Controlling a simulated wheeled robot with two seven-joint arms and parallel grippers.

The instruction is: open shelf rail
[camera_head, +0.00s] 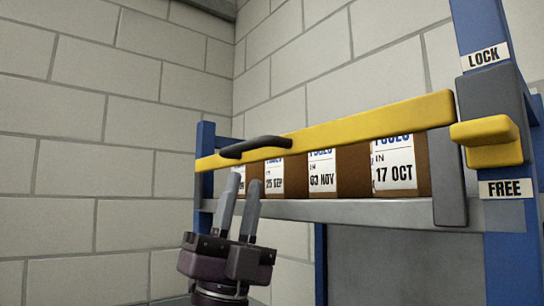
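The yellow shelf rail (370,122) runs across the front of the shelf (340,211), in front of the boxes. A dark handle (255,147) is fixed on its left part. A yellow latch block (490,142) sits on the right blue post, between the LOCK label (485,56) above and the FREE label (506,189) below. It is just above FREE. My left gripper (243,181) points up below the handle, its two grey fingers apart with nothing between them. It appears not to touch the handle. My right gripper is not in view.
Several brown boxes with dated labels (393,165) stand on the shelf behind the rail. Blue posts (204,165) frame it at both ends. A pale block wall (100,130) fills the left and back. The space left of the shelf looks free.

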